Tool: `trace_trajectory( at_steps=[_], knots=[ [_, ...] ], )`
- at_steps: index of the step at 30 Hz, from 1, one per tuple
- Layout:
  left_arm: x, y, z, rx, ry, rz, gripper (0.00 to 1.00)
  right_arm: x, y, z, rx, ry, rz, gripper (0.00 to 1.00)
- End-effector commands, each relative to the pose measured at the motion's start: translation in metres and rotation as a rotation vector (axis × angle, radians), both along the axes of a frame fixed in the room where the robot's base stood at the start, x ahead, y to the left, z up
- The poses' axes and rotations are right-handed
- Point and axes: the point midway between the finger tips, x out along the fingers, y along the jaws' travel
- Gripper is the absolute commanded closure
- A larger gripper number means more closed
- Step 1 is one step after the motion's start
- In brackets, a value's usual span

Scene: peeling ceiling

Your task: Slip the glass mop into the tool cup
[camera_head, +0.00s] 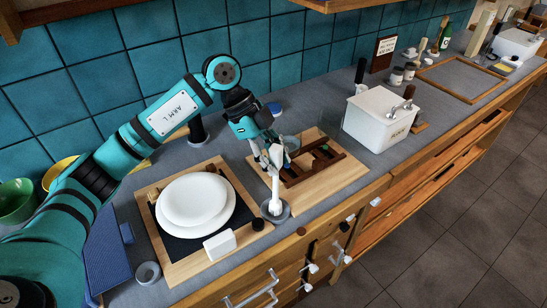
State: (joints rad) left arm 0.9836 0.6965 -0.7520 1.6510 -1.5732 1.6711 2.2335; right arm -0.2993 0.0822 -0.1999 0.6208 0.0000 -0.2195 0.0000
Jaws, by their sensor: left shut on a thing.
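My left gripper (266,151) comes down from the teal arm, above the counter between the plates and the dark wooden rack. It is shut on the white glass mop (275,188), which hangs nearly upright below it. The mop's lower end overlaps a small round grey cup (285,213), which looks like the tool cup. I cannot tell whether that end is inside the cup or just above it. My right gripper is not in view.
White plates (195,199) lie on a wooden tray at left, with a white block (220,245) in front. A dark rack (312,166) stands on a board to the right, near a white bin (380,118). Another grey cup (148,273) stands near the front edge.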

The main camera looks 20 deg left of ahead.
Motion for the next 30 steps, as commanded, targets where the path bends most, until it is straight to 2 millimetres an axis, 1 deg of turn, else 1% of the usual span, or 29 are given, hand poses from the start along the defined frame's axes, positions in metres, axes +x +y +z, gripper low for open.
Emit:
trace_trajectory(
  at_steps=[6,15,16,21,22,30],
  knots=[
    [0.0,0.0001,-0.0057,0.0,0.0,0.0,1.0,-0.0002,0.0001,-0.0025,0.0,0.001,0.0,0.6],
    [0.0,0.0001,-0.0066,0.0,0.0,0.0,1.0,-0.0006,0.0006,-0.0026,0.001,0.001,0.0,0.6],
    [-0.0001,0.0001,-0.0066,0.0,0.0,0.001,0.73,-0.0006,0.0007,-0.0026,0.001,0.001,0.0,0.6],
    [-0.0001,0.0001,-0.0066,0.0,0.0,0.001,0.51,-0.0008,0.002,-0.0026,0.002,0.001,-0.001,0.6],
    [-0.0002,0.0001,-0.0066,0.0,0.001,0.0,0.48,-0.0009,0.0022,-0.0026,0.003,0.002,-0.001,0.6],
    [0.0,0.0008,-0.0056,0.001,0.0,0.001,0.48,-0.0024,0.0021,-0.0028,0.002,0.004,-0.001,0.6]
  ],
)
